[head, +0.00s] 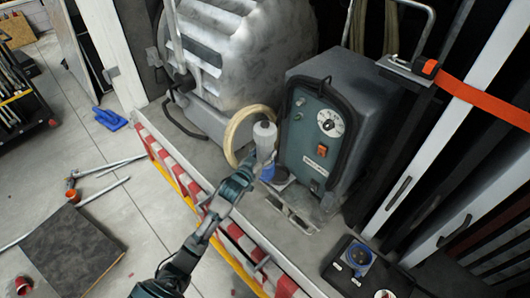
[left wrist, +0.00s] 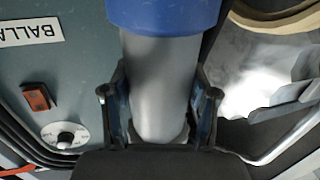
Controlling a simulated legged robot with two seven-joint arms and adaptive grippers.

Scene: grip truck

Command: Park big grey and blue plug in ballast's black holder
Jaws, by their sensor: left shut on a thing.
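The big grey and blue plug (head: 264,136) is upright in front of the ballast, grey end up and blue end down. In the left wrist view the plug's grey body (left wrist: 160,85) lies between the fingers, with its blue collar (left wrist: 163,14) at the top. My left gripper (head: 254,163) is shut on the grey body. The ballast (head: 303,141) is a grey-green box with a dial and an orange switch, just right of the plug. A dark piece at the plug's foot may be the black holder; I cannot tell whether the plug is in it. My right gripper is out of view.
A pale hose loop (head: 236,128) curves behind the plug. A large silver ribbed machine (head: 225,55) stands behind left. The truck bed's red and white striped edge (head: 172,160) runs in front. A black box with a blue socket (head: 358,257) lies lower right.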

